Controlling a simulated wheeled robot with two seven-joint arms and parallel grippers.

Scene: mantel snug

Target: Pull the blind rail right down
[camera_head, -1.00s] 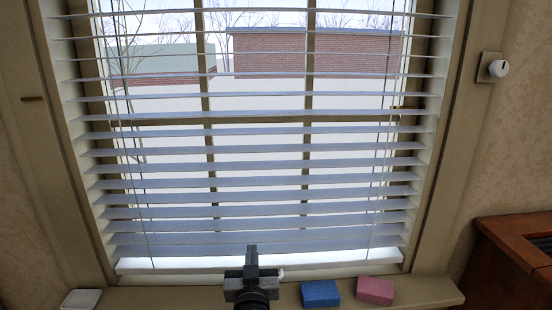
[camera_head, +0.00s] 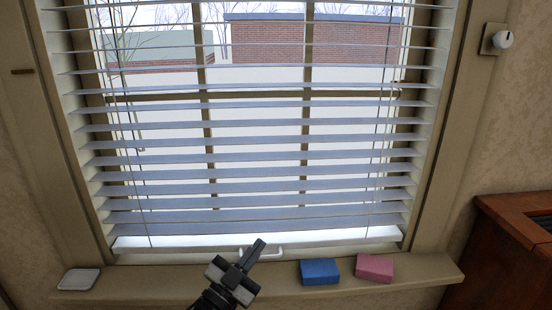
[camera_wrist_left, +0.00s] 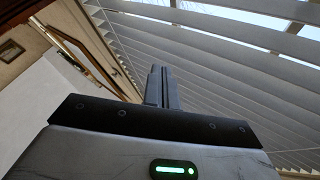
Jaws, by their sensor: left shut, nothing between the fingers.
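The blind (camera_head: 250,165) hangs over the window with its slats spread apart. Its white bottom rail (camera_head: 190,241) is low, a little above the sill. A small white handle (camera_head: 262,253) shows at the middle of the rail, partly behind my gripper. My left gripper (camera_head: 258,247) is shut and empty, its fingertips tilted up to the right, overlapping the handle in the head view; I cannot tell whether they touch. In the left wrist view the shut fingers (camera_wrist_left: 160,88) point up before the slats (camera_wrist_left: 220,60). My right gripper is not in view.
On the sill (camera_head: 420,272) lie a blue block (camera_head: 320,272) and a pink block (camera_head: 375,268) to the right, and a white dish (camera_head: 79,279) at the left. A wooden cabinet (camera_head: 495,260) stands at right. A dial (camera_head: 502,40) is on the wall.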

